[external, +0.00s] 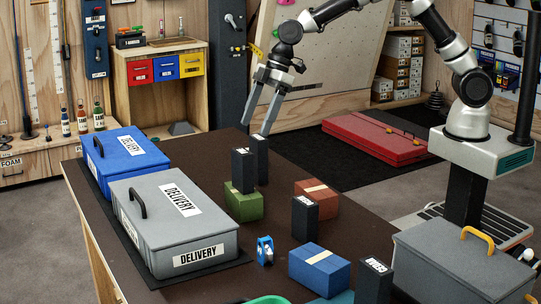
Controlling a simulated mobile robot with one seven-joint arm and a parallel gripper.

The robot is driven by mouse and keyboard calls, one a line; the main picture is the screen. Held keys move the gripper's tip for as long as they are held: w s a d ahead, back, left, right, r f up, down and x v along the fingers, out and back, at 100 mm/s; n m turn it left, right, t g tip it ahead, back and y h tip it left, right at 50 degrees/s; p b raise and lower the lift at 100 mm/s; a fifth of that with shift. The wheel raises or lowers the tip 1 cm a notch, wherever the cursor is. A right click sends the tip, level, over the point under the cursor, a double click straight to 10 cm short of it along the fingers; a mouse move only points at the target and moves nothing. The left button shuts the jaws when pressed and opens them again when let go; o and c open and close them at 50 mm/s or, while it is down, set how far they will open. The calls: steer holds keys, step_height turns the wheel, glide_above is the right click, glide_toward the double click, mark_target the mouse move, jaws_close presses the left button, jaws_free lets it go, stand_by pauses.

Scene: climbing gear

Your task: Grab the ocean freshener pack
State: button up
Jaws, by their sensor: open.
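Several upright black packs with small white labels stand on the dark brown table. One (243,172) is by the green box, and one (261,160) is just behind it. Another (305,220) is in front of the red-brown box, and one (374,283) is at the front right. The labels are too small for me to tell which pack is ocean. My gripper (257,129) points down, open and empty, with its fingertips close above the pack behind the green box. I cannot tell whether they touch it.
Blue (130,160) and grey (160,244) delivery cases line the table's left side. Green (244,205), red-brown (318,193) and blue (319,268) boxes, plus a blue tape dispenser (265,250), stand nearby. A grey case (440,275) is at the front right.

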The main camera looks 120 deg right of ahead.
steer(key=shift+o, duration=0.6)
steer(key=g+b, duration=0.2)
steer(key=g, duration=0.3)
glide_above(307, 201)
step_height(307, 201, down, 5)
step_height(307, 201, down, 12)
steer(key=shift+r, duration=0.2)
steer(key=shift+w+d+f, duration=0.1)
steer(key=shift+f, duration=1.3)
steer(key=shift+d+f, duration=0.1)
steer(key=shift+f, duration=1.25)
steer(key=c, duration=1.2)
steer(key=shift+r, duration=0.1)
